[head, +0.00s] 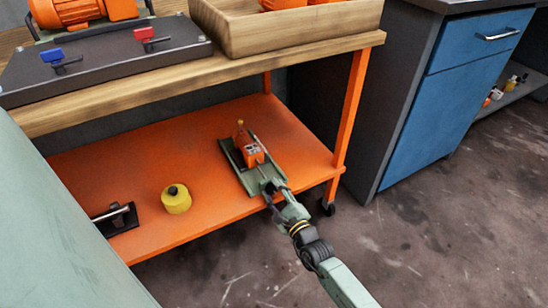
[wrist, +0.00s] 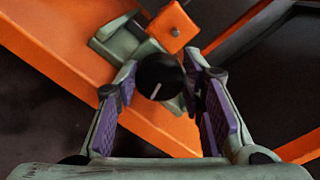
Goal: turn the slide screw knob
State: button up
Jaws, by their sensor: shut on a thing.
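The slide unit (head: 233,160) stands on the orange lower shelf, with a grey-green base and an orange block (head: 249,151) on top. Its base (wrist: 112,42) and orange block (wrist: 172,27) also show in the wrist view. The black round slide screw knob (wrist: 158,72), with a white line on its face, sits between the purple finger pads. My gripper (wrist: 160,80) is shut on the knob. In the head view my gripper (head: 271,190) reaches the near end of the slide unit, and the knob is hidden there.
A yellow round container (head: 176,200) and a black-based fixture (head: 117,218) stand to the left on the orange shelf (head: 110,165). An orange table leg (head: 352,110) rises right of my arm. The wooden tabletop (head: 120,95) overhangs the shelf.

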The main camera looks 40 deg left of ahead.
dwell(0.4)
jog(key=o, duration=1.2)
jog(key=shift+c, duration=0.2)
jog(key=shift+f, duration=0.1)
